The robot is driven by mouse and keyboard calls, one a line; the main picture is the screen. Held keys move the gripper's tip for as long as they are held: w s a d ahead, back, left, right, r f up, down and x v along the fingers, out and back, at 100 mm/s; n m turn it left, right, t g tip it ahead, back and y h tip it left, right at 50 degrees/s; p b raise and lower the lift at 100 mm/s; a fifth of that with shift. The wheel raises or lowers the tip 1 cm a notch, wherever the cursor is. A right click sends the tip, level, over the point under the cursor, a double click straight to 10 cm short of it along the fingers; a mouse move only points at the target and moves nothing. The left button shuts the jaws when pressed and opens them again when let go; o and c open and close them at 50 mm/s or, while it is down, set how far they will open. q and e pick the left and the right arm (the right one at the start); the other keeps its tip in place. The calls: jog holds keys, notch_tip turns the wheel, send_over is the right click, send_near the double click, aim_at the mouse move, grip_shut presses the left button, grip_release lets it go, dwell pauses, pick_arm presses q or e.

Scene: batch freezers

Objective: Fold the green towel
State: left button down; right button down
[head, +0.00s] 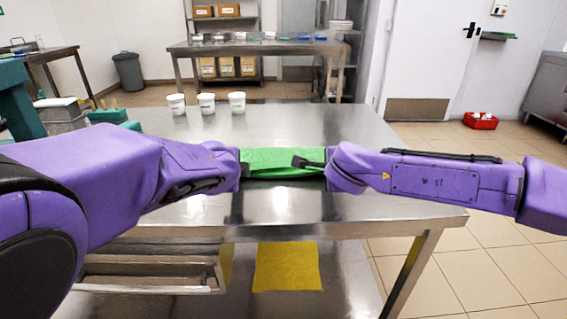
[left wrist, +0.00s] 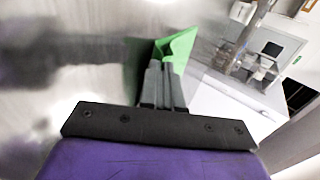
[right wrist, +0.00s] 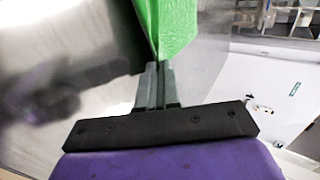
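The green towel (head: 283,160) is over the near part of the steel table, stretched between my two grippers. My left gripper (left wrist: 163,68) is shut on one end of the towel, which shows beyond its fingertips in the left wrist view (left wrist: 178,48). My right gripper (head: 300,162) is shut on the other end, and in the right wrist view the towel (right wrist: 174,25) rises from its fingertips (right wrist: 155,68). In the head view my left gripper's fingers are hidden behind its arm. I cannot tell how much of the towel touches the table.
The steel table (head: 340,125) is bare around the towel. Three white tubs (head: 206,103) stand at its back left. A yellow cloth (head: 287,267) lies on the lower shelf. A second table (head: 260,47) with containers stands behind. A red crate (head: 480,120) is on the floor at right.

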pick_arm(q)
jog(key=c, duration=1)
grip_release()
pick_arm(e)
jog(key=c, duration=1)
grip_release()
pick_arm(q)
jog(key=r, duration=0.3)
jog(key=shift+s, duration=0.25)
pick_arm(e)
jog(key=r, duration=0.3)
jog(key=shift+s, duration=0.3)
pick_arm(q)
jog(key=s+r, duration=0.3)
jog(key=r, duration=0.3)
jog(key=shift+s, duration=0.2)
pick_arm(e)
jog(key=s+r, duration=0.3)
jog(key=r, duration=0.3)
jog(key=shift+s, duration=0.2)
